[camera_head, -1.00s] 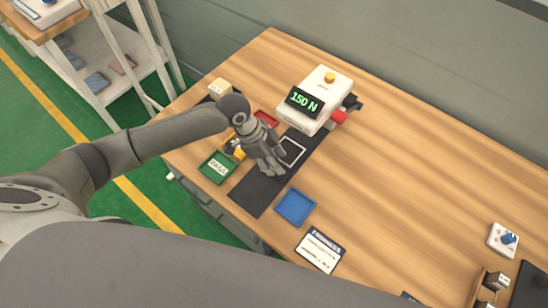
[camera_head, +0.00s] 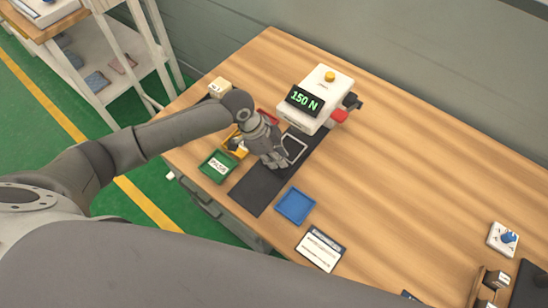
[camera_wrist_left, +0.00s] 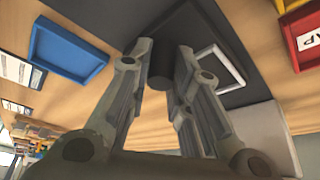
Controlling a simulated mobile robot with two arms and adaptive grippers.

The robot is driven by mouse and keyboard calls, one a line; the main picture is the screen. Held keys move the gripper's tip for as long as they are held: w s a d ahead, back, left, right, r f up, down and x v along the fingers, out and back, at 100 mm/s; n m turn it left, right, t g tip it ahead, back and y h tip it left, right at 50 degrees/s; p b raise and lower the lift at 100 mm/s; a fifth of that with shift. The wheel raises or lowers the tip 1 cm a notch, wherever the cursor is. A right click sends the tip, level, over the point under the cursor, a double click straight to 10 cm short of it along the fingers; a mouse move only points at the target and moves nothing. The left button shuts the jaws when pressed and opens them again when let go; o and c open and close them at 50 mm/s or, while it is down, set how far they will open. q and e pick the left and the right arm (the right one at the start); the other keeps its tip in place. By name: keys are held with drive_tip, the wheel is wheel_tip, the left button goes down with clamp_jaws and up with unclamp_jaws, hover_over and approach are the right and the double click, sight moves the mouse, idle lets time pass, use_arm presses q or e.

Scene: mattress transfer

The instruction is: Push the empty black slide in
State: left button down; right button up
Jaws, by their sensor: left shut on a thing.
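The black slide (camera_head: 254,190) lies on the table and runs toward the white machine (camera_head: 312,112), whose green display reads 150 N. A white square outline (camera_head: 295,146) marks its nest, which looks empty; the outline also shows in the left wrist view (camera_wrist_left: 222,66). My left gripper (camera_head: 277,163) is low over the slide, just in front of the outline. In the left wrist view its fingers (camera_wrist_left: 163,85) are on both sides of a dark round knob (camera_wrist_left: 162,62) on the slide, and shut on it. My right gripper is not in view.
A green PASS tray (camera_head: 216,167), a yellow tray (camera_head: 233,147) and a red tray (camera_head: 267,117) stand left of the slide. A blue tray (camera_head: 294,206) and a white card (camera_head: 320,249) lie to its right. The middle right of the table is clear.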

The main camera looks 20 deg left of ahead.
use_arm(q)
drive_tip(key=shift+w+d, duration=0.2)
drive_tip(key=shift+w, duration=0.3)
drive_tip(key=shift+w+d, duration=0.15)
drive_tip(key=shift+w, duration=0.3)
drive_tip(key=c, duration=1.3)
unclamp_jaws()
drive_tip(key=shift+s, duration=0.1)
drive_tip(key=shift+a+r, duration=0.1)
drive_tip(key=v, duration=1.2)
